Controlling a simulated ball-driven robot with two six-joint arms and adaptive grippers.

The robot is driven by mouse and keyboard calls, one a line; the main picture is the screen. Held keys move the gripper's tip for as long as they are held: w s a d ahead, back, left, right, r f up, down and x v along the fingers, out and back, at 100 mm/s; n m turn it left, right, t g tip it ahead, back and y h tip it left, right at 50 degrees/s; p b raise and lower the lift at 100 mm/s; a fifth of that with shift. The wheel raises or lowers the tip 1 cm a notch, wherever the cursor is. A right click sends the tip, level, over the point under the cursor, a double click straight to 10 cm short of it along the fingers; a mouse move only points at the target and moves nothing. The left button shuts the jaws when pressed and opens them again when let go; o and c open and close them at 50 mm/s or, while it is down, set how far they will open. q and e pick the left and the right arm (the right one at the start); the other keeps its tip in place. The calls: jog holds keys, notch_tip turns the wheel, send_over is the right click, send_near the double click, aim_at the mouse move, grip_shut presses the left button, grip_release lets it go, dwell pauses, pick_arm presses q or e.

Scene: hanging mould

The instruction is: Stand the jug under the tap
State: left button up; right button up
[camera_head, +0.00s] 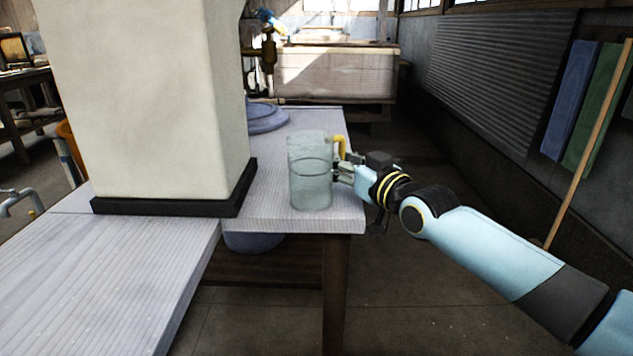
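The jug (310,172) is a clear, greenish cylinder with a yellow handle (340,146) on its right side. It is upright over the front right part of the pale table. My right gripper (343,173) is at the jug's handle, with its fingers against or around the lower handle. Whether they are closed on it is too small to tell. A brass-coloured tap (268,50) with a blue top is farther back, partly beside the white column. Below it a round blue-grey dish (266,118) lies on the table, partly hidden by the column. My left gripper is out of view.
A thick white column (150,100) on a black base (175,206) stands left of the jug and hides the table behind it. The pale table (285,222) has its right edge close to the jug. A wooden crate (335,75) stands at the back.

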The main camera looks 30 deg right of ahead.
jog(key=shift+r, duration=0.1)
grip_shut()
dwell(0.3)
notch_tip(320, 180, up, 10)
jog(key=p, duration=0.7)
jog(key=shift+p, duration=0.35)
jog(key=s+a+f+n+y, duration=0.1)
jog(key=s+a+y, duration=0.15)
jog(key=s, duration=0.45)
jog(key=s+a+r+n+g+y, duration=0.2)
jog(key=s+a+r+n+y, duration=0.2)
jog(key=s+a+r, duration=0.4)
jog(key=a+r+y, duration=0.1)
jog(key=a, duration=0.3)
jog(key=shift+s+a+r+y, duration=0.25)
jog(key=shift+s+r+y, duration=0.1)
jog(key=shift+s+r, duration=0.05)
